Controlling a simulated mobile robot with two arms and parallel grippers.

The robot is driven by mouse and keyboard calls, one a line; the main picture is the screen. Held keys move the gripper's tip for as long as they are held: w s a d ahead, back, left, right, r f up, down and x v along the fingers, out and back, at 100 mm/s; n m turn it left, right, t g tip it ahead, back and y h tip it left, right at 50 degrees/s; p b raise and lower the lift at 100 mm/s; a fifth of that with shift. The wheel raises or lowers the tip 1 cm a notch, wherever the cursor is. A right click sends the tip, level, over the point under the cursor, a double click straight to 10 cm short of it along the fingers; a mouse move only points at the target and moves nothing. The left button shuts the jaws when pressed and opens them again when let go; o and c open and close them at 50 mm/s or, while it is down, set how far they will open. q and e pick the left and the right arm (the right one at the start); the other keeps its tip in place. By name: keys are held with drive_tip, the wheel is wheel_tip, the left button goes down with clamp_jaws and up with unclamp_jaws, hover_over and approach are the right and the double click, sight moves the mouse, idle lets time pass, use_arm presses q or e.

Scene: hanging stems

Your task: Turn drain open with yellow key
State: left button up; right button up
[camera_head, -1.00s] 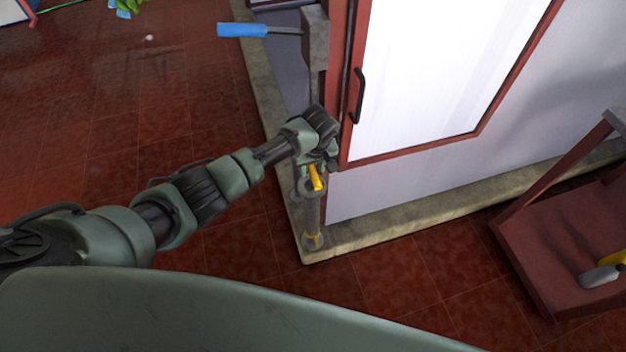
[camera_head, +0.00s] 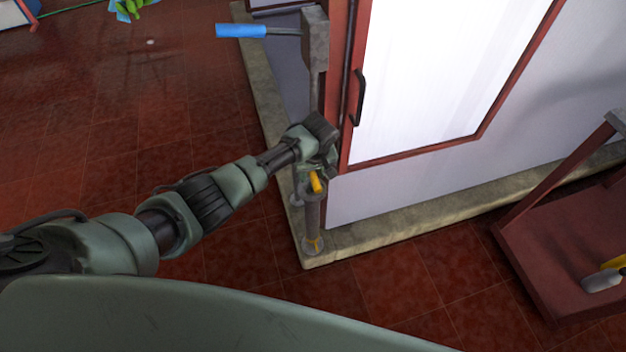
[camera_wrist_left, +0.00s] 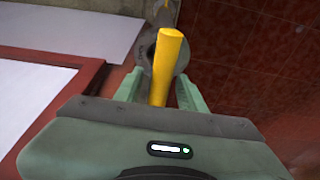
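The yellow key (camera_head: 316,182) sits at the top of a grey vertical pipe (camera_head: 313,214) at the corner of the white-walled structure. A second yellow part (camera_head: 314,244) shows at the pipe's foot. My left gripper (camera_head: 316,168) is right above the key, partly hidden by its own wrist. In the left wrist view the key (camera_wrist_left: 167,62) runs between the two green fingers of the left gripper (camera_wrist_left: 160,82). The fingers stand apart, with a gap at the key's left; I cannot tell whether the right finger touches it. My right gripper is out of view.
A red-framed white door (camera_head: 435,75) with a black handle (camera_head: 357,97) is beside my arm. A blue-handled tool (camera_head: 241,31) sticks out above. A stone kerb (camera_head: 400,232) runs along the wall. A dark red stand (camera_head: 570,235) is at right.

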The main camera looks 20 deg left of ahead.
use_arm(q)
clamp_jaws()
drive_tip(key=shift+r+m+p, duration=0.15)
drive_tip(key=shift+m+p, duration=0.35)
drive_tip(key=shift+m, duration=1)
drive_tip(key=shift+m+t+h, duration=0.3)
drive_tip(key=shift+m+h, duration=0.1)
drive_tip(key=shift+m, duration=0.5)
drive_tip(key=shift+p, duration=0.3)
drive_tip(key=shift+m, duration=1)
drive_tip(key=shift+m+h, duration=0.5)
drive_tip(key=shift+m, duration=0.9)
